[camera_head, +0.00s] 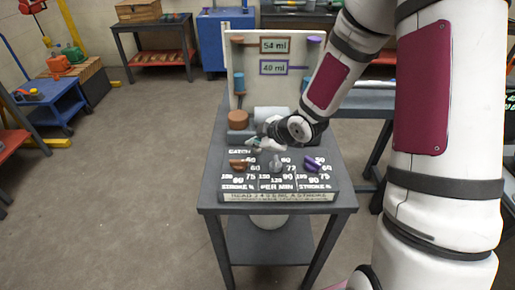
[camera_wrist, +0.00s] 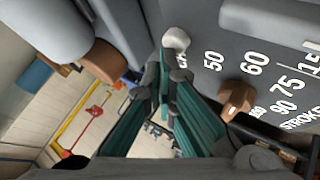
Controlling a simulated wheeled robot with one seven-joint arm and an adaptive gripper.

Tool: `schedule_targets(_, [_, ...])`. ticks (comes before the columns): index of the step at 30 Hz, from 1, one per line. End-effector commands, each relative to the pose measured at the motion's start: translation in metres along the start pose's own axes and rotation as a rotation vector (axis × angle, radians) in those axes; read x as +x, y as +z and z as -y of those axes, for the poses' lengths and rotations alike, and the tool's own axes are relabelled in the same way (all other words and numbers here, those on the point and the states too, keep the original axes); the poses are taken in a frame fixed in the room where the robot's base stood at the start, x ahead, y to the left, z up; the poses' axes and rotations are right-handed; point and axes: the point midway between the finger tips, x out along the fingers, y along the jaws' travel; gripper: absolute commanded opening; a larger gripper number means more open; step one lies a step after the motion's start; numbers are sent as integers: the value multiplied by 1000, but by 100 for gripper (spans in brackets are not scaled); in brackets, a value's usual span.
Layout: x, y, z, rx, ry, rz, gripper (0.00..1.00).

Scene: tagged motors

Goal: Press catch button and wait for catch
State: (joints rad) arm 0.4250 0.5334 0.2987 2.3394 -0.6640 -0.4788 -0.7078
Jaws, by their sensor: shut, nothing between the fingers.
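A pale rounded button (camera_wrist: 175,39) stands on the grey control panel in the wrist view, beside the partly hidden catch label. The catch label (camera_head: 238,151) shows on the panel's upper left in the head view. My gripper (camera_wrist: 170,77) is shut and empty, its green fingers pointing at the panel. Its tips overlap the button's lower edge in the wrist view; I cannot tell whether they touch it. In the head view my gripper (camera_head: 253,143) is low over the panel's upper left, and the button cannot be made out there.
A copper dial (camera_head: 238,166), a grey dial (camera_head: 276,163) and a purple dial (camera_head: 312,163) sit on the panel. A copper cylinder (camera_head: 238,119) stands behind them. The floor (camera_head: 130,180) at left is open.

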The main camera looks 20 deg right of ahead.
Motion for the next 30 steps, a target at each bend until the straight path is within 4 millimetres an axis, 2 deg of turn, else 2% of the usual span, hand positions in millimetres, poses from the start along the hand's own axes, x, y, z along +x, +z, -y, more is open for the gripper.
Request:
schedule_targets(16, [3,2,2,0,0,0,0])
schedule_targets(30, [-8,-6,-6,1,0,0,0])
